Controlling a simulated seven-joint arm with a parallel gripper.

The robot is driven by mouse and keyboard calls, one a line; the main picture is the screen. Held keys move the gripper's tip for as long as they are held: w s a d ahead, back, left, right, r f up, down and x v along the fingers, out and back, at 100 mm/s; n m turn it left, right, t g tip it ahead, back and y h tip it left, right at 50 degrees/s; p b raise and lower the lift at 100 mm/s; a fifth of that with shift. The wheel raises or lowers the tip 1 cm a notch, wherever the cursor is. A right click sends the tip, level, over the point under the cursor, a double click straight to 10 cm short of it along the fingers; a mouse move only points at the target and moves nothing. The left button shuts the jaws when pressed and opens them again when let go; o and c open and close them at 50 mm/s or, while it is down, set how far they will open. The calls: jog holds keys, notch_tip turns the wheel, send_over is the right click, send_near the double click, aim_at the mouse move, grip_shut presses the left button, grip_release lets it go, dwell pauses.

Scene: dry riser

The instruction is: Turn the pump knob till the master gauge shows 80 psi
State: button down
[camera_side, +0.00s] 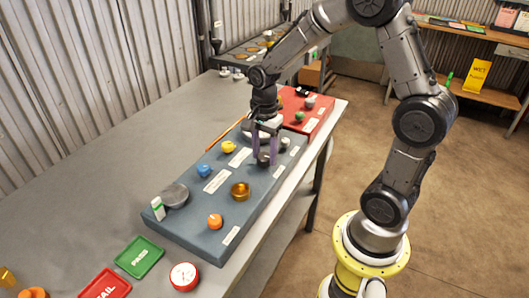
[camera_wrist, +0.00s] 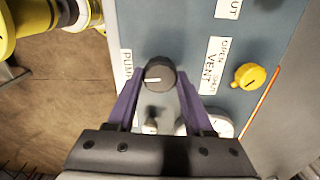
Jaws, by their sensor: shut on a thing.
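The dark grey pump knob (camera_wrist: 160,70) has a white pointer line, which points left in the wrist view. It stands on the blue-grey panel (camera_side: 190,226), beside a white label (camera_wrist: 126,66) that starts "PU" and is partly hidden. My gripper (camera_wrist: 160,80) has its two purple fingers on either side of the knob and is shut on it. In the side view my gripper (camera_side: 264,156) reaches down to the panel. A pale round dial (camera_wrist: 222,124) is partly hidden behind a finger in the wrist view. I cannot read it, nor tell whether it is the master gauge.
A yellow knob (camera_wrist: 249,76) sits by a "VENT" label. A red-rimmed dial (camera_side: 184,276) lies near green and red trays.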

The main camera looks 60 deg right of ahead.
aim_at(265, 155)
jog(key=shift+r, duration=0.15)
jog(key=shift+c, duration=1.4)
grip_release()
notch_tip(265, 155, up, 14)
